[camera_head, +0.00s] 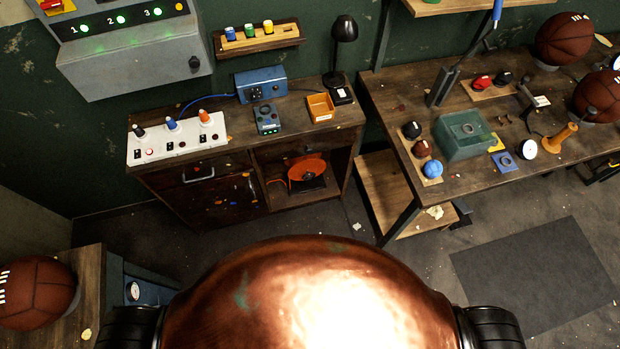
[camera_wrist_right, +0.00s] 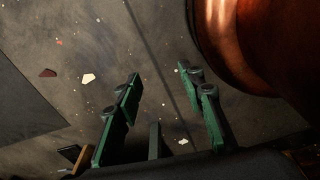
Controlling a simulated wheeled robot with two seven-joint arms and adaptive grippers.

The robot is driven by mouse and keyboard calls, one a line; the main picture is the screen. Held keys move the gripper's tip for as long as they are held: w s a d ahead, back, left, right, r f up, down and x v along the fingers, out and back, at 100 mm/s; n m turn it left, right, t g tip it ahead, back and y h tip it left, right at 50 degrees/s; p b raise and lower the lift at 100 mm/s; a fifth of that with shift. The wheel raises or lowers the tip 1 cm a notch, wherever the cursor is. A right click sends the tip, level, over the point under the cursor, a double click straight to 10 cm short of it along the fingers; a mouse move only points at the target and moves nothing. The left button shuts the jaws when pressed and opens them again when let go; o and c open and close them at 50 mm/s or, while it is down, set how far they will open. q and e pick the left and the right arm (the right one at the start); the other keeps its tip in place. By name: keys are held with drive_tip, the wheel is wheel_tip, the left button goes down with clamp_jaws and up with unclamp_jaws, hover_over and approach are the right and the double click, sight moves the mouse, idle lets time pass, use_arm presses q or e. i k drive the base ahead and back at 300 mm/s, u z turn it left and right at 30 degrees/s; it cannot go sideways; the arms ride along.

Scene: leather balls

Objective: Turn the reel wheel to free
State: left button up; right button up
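An orange reel (camera_head: 307,170) sits in the open lower compartment of the wooden cabinet (camera_head: 345,115), with an orange cable at its left side. Its hub is dark, and I cannot tell which part turns. My right gripper (camera_wrist_right: 162,85) shows in the right wrist view with its green fingers apart. Nothing is between them, and the grey floor is behind. The reel does not show in that view. Neither gripper shows in the head view, and my left gripper is in no view.
A white panel with knobs (camera_head: 178,140), a blue box (camera_head: 261,84), an orange tray (camera_head: 320,107) and a black lamp (camera_head: 343,45) stand on the cabinet. A workbench (camera_head: 390,90) with balls stands right. A side table (camera_head: 90,285) stands lower left.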

sight(307, 177)
drive_tip(key=k, duration=0.5)
drive_tip(key=z, duration=2)
drive_tip(key=i, duration=1.75)
drive_tip(key=u, duration=2.55)
